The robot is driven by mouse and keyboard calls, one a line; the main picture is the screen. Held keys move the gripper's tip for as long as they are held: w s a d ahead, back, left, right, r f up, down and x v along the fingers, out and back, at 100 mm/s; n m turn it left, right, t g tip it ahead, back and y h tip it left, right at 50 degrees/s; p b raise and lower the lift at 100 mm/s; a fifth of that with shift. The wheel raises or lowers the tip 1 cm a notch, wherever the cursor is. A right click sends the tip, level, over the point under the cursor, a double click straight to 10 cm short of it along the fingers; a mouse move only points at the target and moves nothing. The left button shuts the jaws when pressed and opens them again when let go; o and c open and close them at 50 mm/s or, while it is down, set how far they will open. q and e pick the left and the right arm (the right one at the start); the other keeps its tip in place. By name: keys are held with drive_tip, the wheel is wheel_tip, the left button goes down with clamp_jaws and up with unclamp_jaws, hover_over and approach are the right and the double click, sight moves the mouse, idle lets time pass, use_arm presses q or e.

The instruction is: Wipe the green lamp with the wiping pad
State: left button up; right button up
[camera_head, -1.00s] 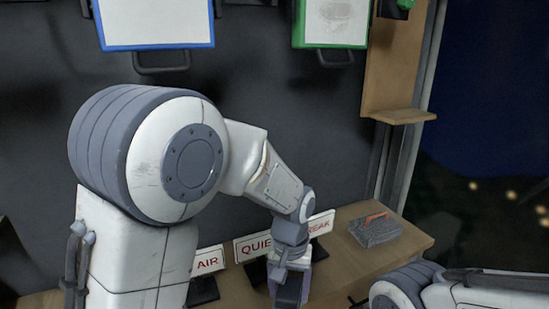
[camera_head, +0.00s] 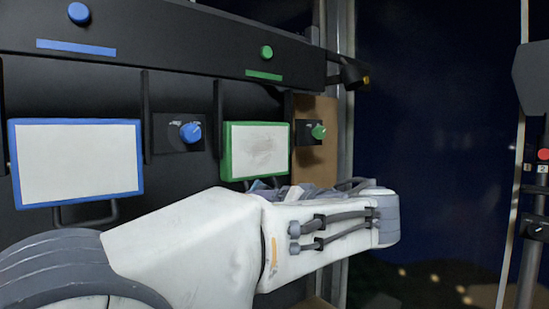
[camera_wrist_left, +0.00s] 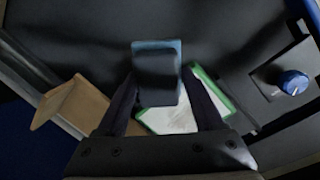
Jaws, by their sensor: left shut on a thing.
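The green lamp (camera_head: 258,140) is a white panel in a green frame on the dark wall. A grey smudge marks its face. In the left wrist view the lamp (camera_wrist_left: 172,121) lies behind the held pad, partly covered. My left gripper (camera_wrist_left: 160,82) is shut on the wiping pad (camera_wrist_left: 157,72), a blue pad with a dark block on it. In the head view my left forearm largely hides the gripper and pad, just below the lamp's lower edge. I cannot tell whether the pad touches the lamp. My right gripper is not in view.
A blue-framed white panel (camera_head: 80,165) hangs to the left. A blue knob (camera_head: 190,132) and a green knob (camera_head: 318,131) sit beside the panels. A black spotlight (camera_head: 352,74) sticks out at the upper right. A wooden board (camera_head: 318,108) stands right of the lamp.

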use_arm(q)
wheel_tip(320, 180, up, 10)
drive_tip(key=s+d+t+y, duration=0.1)
drive_tip(key=s+d, duration=0.1)
drive_tip(key=s, duration=0.1)
drive_tip(key=shift+f+y+p, duration=0.2)
drive_tip(key=shift+y+p, duration=0.1)
drive_tip(key=shift+p, duration=0.15)
drive_tip(key=shift+a+r, duration=0.1)
drive_tip(key=shift+r, duration=0.1)
clamp_jaws()
drive_tip(key=shift+c, duration=1.3)
unclamp_jaws()
drive_tip(key=shift+p+x, duration=0.95)
drive_tip(key=shift+x, duration=2)
